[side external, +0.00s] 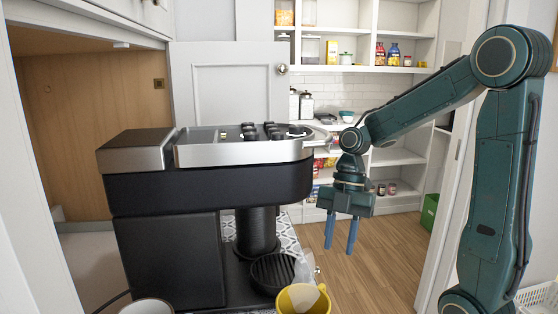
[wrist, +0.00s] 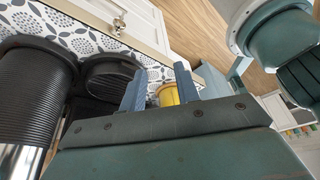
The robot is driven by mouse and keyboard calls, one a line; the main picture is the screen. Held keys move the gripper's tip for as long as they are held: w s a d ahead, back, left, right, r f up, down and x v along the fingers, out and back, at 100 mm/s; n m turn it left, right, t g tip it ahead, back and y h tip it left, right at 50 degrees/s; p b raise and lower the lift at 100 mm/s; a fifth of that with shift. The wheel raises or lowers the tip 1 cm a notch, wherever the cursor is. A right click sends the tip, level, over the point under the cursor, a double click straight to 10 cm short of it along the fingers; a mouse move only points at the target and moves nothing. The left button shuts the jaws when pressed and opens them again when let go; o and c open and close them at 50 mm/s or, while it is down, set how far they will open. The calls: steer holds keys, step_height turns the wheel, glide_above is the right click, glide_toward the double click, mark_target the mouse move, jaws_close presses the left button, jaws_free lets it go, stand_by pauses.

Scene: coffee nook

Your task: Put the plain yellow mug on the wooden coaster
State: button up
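The yellow mug (side external: 292,301) is at the bottom edge of the side view, in front of the coffee machine, with its lower part cut off. In the wrist view the yellow mug (wrist: 168,96) shows partly between my blue fingers. My gripper (side external: 340,250) points down with its two fingers apart and nothing between them. It is above and to the right of the mug in the side view, clear of it. My gripper (wrist: 160,82) also looks open in the wrist view. I cannot make out the wooden coaster in either view.
A large black and silver coffee machine (side external: 205,187) stands left of my gripper, with a round black drip tray (side external: 272,273) at its front. A pale cup (side external: 147,306) is partly visible at the bottom left. Patterned tiles (wrist: 70,35) show in the wrist view. Shelves stand behind.

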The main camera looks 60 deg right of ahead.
steer(key=s+a+r+m+t+h, duration=0.2)
steer(key=s+r+m+t, duration=0.1)
steer(key=m, duration=0.6)
steer(key=s+a+r+m+t+h, duration=0.2)
steer(key=s+a+r+m+t, duration=0.1)
steer(key=m, duration=0.7)
steer(key=shift+s+a+r, duration=0.35)
steer(key=shift+s+r, duration=0.35)
steer(key=shift+s, duration=0.2)
